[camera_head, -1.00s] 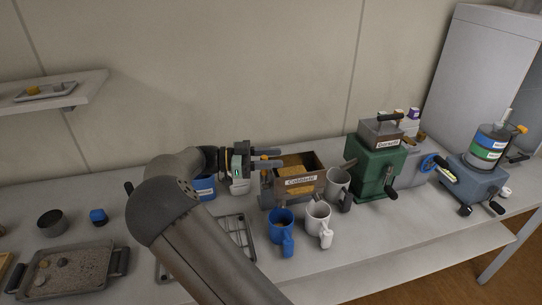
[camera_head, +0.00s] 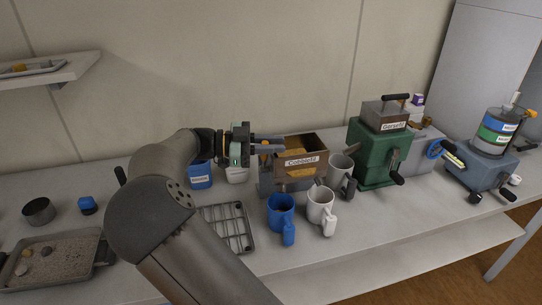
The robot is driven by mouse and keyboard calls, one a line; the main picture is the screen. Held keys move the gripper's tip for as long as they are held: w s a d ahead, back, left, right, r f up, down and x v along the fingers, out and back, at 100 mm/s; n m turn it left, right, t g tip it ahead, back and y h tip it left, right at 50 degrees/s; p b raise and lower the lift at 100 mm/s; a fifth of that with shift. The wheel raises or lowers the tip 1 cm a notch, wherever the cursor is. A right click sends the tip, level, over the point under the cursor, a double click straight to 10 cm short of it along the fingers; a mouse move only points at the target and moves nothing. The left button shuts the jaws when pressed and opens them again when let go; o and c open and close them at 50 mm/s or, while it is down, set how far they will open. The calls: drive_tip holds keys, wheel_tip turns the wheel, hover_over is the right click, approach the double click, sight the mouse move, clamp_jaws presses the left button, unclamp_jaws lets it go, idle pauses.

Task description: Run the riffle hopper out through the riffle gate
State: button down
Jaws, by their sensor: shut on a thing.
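The riffle hopper (camera_head: 303,160) is an open brown box with a cream label, standing on a grey riffle body at the middle of the bench. Brown material shows inside and below the label. My gripper (camera_head: 270,145) is at the hopper's left rear side, its fingers pointing right. It is shut on a small orange part (camera_head: 264,148), which looks like the riffle gate's handle; the fingers partly hide it. How far the gate is open cannot be told. A blue mug (camera_head: 281,212) and a white mug (camera_head: 320,208) stand in front of the riffle.
A grey mug (camera_head: 341,172) stands right of the riffle, close to a green cranked machine (camera_head: 378,150). A blue tub (camera_head: 200,175) and white tub (camera_head: 237,174) stand below my wrist. A wire rack (camera_head: 228,227) lies front left.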

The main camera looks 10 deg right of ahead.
drive_tip(key=shift+s+f+m+b, duration=0.4)
drive_tip(key=shift+m+b, duration=0.1)
drive_tip(key=shift+b, duration=0.45)
drive_tip(key=shift+s+r, duration=0.15)
drive_tip(key=shift+r, duration=0.05)
drive_tip(key=c, duration=1.3)
unclamp_jaws()
drive_tip(key=shift+c, duration=0.2)
drive_tip(key=shift+a, duration=0.1)
drive_tip(key=w+a+r+b, duration=0.1)
drive_tip(key=w+a, duration=0.2)
drive_tip(key=a, duration=1.4)
drive_tip(key=shift+r, duration=0.15)
